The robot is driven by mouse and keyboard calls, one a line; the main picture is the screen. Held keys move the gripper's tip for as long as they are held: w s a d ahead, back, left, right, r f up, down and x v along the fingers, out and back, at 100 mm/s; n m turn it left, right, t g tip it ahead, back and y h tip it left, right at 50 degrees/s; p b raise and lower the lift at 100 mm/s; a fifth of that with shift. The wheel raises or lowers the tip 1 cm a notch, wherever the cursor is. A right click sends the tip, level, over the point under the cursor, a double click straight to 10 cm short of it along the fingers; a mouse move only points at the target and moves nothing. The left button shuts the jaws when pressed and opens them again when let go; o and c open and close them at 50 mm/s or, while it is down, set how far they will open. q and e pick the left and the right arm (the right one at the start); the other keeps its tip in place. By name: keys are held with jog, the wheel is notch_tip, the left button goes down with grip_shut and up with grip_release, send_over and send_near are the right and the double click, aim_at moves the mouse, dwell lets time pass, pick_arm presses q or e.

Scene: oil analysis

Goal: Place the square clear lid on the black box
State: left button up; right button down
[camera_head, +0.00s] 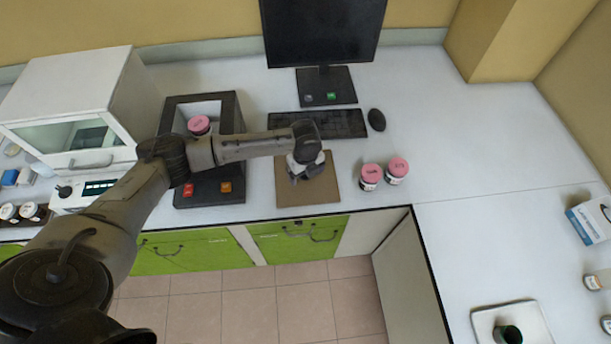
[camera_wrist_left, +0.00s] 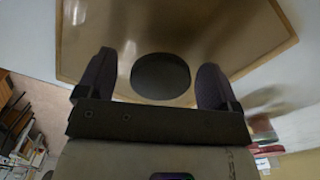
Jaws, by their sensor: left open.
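The square clear lid (camera_head: 292,197) looks brownish and lies flat on the white bench, right of the black box (camera_head: 238,125). The black box is open at the top and holds a pink-capped jar (camera_head: 199,125); red and orange buttons are on its front. My left gripper (camera_head: 306,172) is over the lid, pointing down. In the left wrist view the lid (camera_wrist_left: 110,35) fills the upper middle, and its dark round knob (camera_wrist_left: 160,76) sits between the open fingers (camera_wrist_left: 153,80). I cannot tell whether the fingers touch it. My right gripper is not in view.
My left arm passes in front of the black box. A keyboard (camera_head: 345,124) and monitor (camera_head: 322,30) stand behind the lid. Two pink-capped jars (camera_head: 370,176) (camera_head: 397,170) stand to its right. A white balance cabinet (camera_head: 75,100) is at the left.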

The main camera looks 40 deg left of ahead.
pick_arm(q)
jog(key=shift+c, duration=0.2)
jog(key=c, duration=1.4)
jog(key=shift+o, duration=0.2)
jog(key=shift+r, duration=0.15)
